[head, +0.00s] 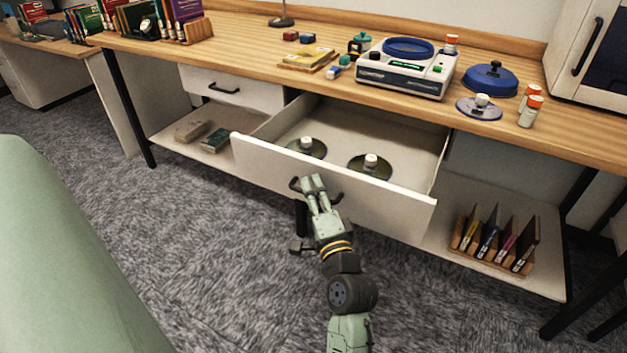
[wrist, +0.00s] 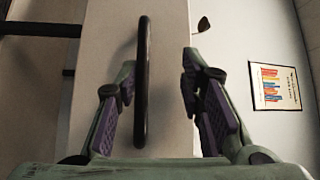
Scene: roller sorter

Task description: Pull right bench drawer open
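The right bench drawer (head: 330,185) stands pulled well out from under the wooden bench, with two disc-shaped items with white knobs inside. Its black bar handle (head: 297,184) is on the pale front, partly covered by my gripper (head: 313,181). In the wrist view the handle (wrist: 142,80) runs upright between the fingers of my gripper (wrist: 160,105). The handle is nearer the left finger. The fingers are spread, with clear space between the handle and the right finger, so the gripper is open around the handle.
The left bench drawer (head: 230,88) is shut. A lower shelf (head: 450,240) holds a rack of thin upright items (head: 495,240) at right. A white device (head: 405,75) with a blue ring stands on the bench top (head: 240,35).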

